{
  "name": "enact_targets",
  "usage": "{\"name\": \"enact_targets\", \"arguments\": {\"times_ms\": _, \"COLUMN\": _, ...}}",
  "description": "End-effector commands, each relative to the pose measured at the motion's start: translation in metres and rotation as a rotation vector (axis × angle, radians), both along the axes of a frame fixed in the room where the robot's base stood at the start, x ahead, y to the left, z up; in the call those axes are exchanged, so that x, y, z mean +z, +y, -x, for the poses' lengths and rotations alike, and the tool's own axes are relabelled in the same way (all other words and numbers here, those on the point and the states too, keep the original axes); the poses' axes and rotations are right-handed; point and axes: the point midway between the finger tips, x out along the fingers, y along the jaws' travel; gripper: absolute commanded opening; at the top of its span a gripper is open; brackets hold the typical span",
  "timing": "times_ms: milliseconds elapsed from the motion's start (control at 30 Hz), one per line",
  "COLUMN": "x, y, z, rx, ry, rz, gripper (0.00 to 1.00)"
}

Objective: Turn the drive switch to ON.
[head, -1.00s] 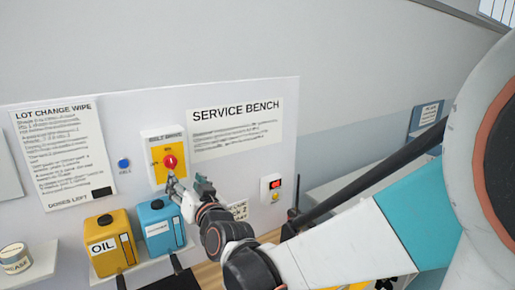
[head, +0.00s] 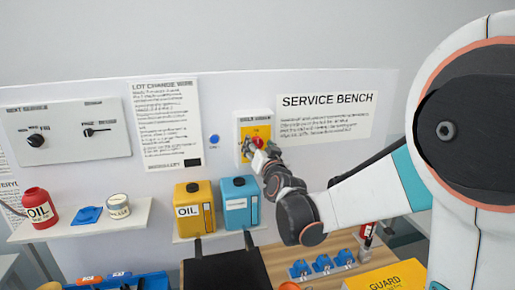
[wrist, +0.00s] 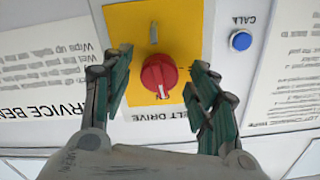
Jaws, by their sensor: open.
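The drive switch is a red knob (head: 258,142) on a yellow plate in a white box on the upright panel. In the wrist view the red knob (wrist: 158,70) sits between the two green-grey fingers of my gripper (wrist: 160,68). The fingers are open, one on each side, with a gap to the knob. A white mark on the knob points toward the belt drive lettering. A grey mark is on the plate on the opposite side. In the head view my gripper (head: 267,154) is right at the switch and hides part of it.
A blue button (head: 214,139) is beside the switch box; it also shows in the wrist view (wrist: 240,40). A yellow oil can (head: 195,211) and a blue can (head: 240,204) stand on a shelf below. A selector panel (head: 65,135) is at left.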

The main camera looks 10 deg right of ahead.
Motion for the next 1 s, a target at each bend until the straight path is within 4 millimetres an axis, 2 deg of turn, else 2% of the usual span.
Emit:
{"name": "enact_targets", "arguments": {"times_ms": 133, "x": 0.0000, "y": 0.0000, "z": 0.0001, "rx": 0.000, "ry": 0.000, "rz": 0.000, "gripper": 0.54}}
{"name": "enact_targets", "arguments": {"times_ms": 333, "x": 0.0000, "y": 0.0000, "z": 0.0002, "rx": 0.000, "ry": 0.000, "rz": 0.000, "gripper": 0.10}}
{"name": "enact_targets", "arguments": {"times_ms": 533, "x": -0.0003, "y": -0.0001, "z": 0.0003, "rx": 0.000, "ry": 0.000, "rz": -0.016, "gripper": 0.10}}
{"name": "enact_targets", "arguments": {"times_ms": 733, "x": -0.0009, "y": 0.0003, "z": 0.0005, "rx": 0.000, "ry": 0.000, "rz": -0.132, "gripper": 0.10}}
{"name": "enact_targets", "arguments": {"times_ms": 967, "x": -0.0001, "y": 0.0003, "z": 0.0004, "rx": 0.000, "ry": 0.000, "rz": -0.134, "gripper": 0.10}}
{"name": "enact_targets", "arguments": {"times_ms": 1000, "x": -0.0001, "y": 0.0003, "z": 0.0004, "rx": 0.000, "ry": 0.000, "rz": -0.134, "gripper": 0.43}}
